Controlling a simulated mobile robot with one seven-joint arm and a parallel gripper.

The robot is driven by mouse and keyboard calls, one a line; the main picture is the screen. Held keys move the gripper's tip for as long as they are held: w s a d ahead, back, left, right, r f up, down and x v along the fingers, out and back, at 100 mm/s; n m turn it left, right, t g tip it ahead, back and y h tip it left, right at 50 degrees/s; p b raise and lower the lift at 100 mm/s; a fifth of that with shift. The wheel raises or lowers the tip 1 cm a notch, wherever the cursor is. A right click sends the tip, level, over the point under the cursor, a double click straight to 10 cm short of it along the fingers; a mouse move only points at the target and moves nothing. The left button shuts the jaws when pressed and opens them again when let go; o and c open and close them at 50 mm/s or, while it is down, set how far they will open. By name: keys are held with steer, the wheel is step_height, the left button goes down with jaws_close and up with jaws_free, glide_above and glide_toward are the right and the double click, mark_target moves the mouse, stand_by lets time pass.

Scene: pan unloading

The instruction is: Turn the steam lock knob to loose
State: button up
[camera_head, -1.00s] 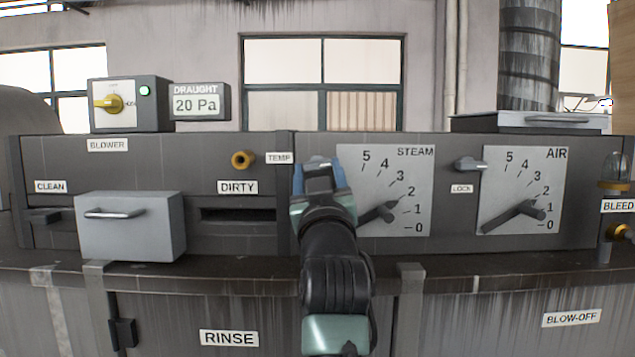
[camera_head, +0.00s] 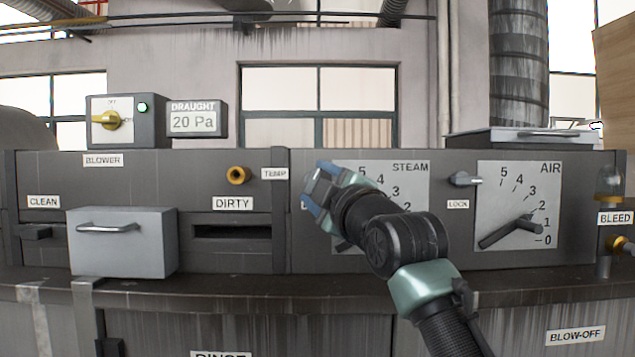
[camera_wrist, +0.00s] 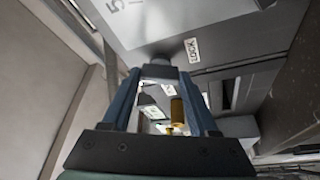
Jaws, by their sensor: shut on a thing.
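The steam lock knob (camera_wrist: 160,70) is a small grey lever on a dark round base, beside a "LOCK" label (camera_wrist: 192,50) in the wrist view. My gripper (camera_head: 316,190) has two blue fingers, shut on this knob at the left edge of the white STEAM dial plate (camera_head: 413,195). In the head view the fingers and wrist hide most of the knob and its label, so I cannot read which way it is set. My arm comes in from the lower right and covers much of the STEAM dial and its handle.
The AIR dial (camera_head: 520,185) is at the right, with its own lock knob (camera_head: 464,179) pointing sideways. A grey drawer box (camera_head: 122,243) sticks out at the left. A brass fitting (camera_head: 238,175) is left of my gripper. The ledge (camera_head: 240,289) runs below the panel.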

steer(key=n+g+p, duration=0.2)
steer(key=n, duration=0.3)
steer(key=shift+r+p, duration=0.2)
steer(key=shift+p, duration=0.15)
steer(key=shift+n, duration=0.3)
steer(key=o, duration=1.4)
steer(key=b+v, duration=0.7)
steer(key=v, duration=0.6)
steer(key=shift+r, duration=0.1)
